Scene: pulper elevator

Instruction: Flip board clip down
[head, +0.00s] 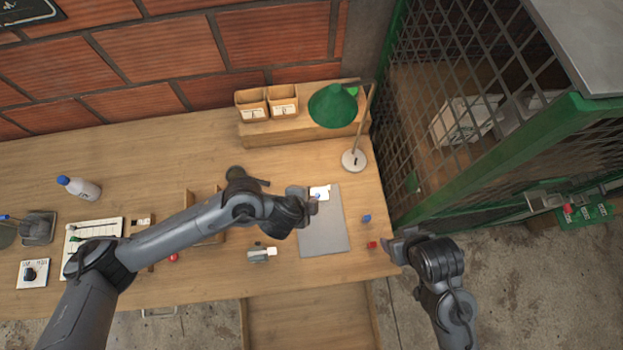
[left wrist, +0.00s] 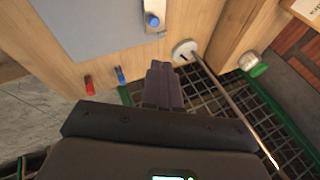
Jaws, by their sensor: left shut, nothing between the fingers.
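The grey board (head: 324,235) lies flat on the table's right part. At its top edge is a small pale clip (head: 319,192) with a blue part. The clip also shows at the top of the left wrist view (left wrist: 154,20), beside the board (left wrist: 95,22). My left gripper (head: 312,206) is over the board's upper part, close to the clip in the head view. Its fingers (left wrist: 162,80) are shut and empty. I cannot tell whether it touches the clip or which way the clip is tilted. My right gripper (head: 396,247) is beside the table's right edge, away from the board.
A blue piece (head: 366,218) and a red piece (head: 372,245) lie right of the board. A green-framed mesh cage (head: 450,110) borders the table's right side.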

